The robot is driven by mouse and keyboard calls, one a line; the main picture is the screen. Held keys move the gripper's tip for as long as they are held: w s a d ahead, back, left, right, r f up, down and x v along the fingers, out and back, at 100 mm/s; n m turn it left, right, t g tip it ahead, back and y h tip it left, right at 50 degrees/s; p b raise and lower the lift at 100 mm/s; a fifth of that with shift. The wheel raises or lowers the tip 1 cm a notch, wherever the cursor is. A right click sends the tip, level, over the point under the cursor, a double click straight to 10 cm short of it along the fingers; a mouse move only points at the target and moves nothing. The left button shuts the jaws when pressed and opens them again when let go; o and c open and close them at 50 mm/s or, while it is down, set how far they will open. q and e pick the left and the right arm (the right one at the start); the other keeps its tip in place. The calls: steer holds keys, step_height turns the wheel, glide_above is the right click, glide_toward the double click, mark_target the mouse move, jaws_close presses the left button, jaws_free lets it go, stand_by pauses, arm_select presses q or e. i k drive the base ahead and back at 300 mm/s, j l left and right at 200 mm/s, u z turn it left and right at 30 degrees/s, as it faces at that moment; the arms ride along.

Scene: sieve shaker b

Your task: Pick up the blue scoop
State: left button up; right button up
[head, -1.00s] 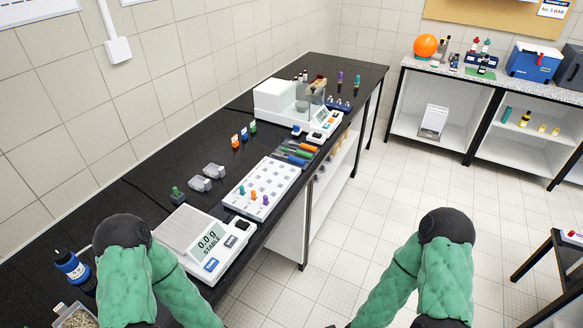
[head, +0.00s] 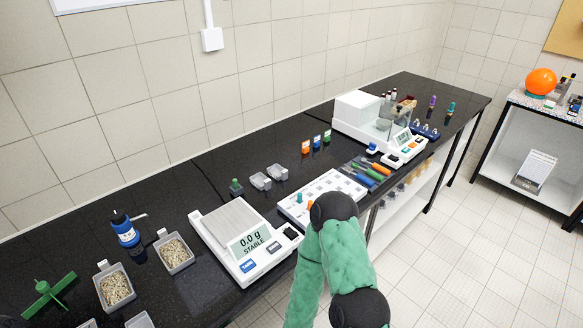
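The blue scoop (head: 374,174) seems to be the blue-handled tool lying among a few coloured-handled tools on the black bench, to the right of the white grid tray. An orange handle (head: 378,168) and a green handle (head: 365,180) lie close beside it. The tools are small here, so the scoop's bowl is hard to make out. My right arm's green sleeve and black joints rise at the bottom centre, covering the tray's near corner; its gripper is out of frame. My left gripper is not in view either.
A white balance (head: 231,221) reading 0.0 g stands left of the grid tray (head: 315,212). A larger balance with a draft shield (head: 357,112) stands behind the tools.

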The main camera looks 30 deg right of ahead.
mark_target(348, 170)
steer(key=l+u, duration=0.25)
steer(key=l, duration=0.2)
steer(key=l+u, duration=0.25)
steer(key=l, duration=0.2)
steer(key=k+l+u, duration=0.1)
steer(key=l+u, duration=0.15)
steer(key=l, duration=0.2)
steer(key=k+l+u, duration=0.1)
steer(key=l+u, duration=0.15)
steer(key=l, duration=0.2)
steer(key=k+l+u, duration=0.25)
steer(key=l, duration=0.15)
steer(key=k+l+u, duration=0.1)
steer(key=l+u, duration=0.15)
steer(key=l, duration=0.15)
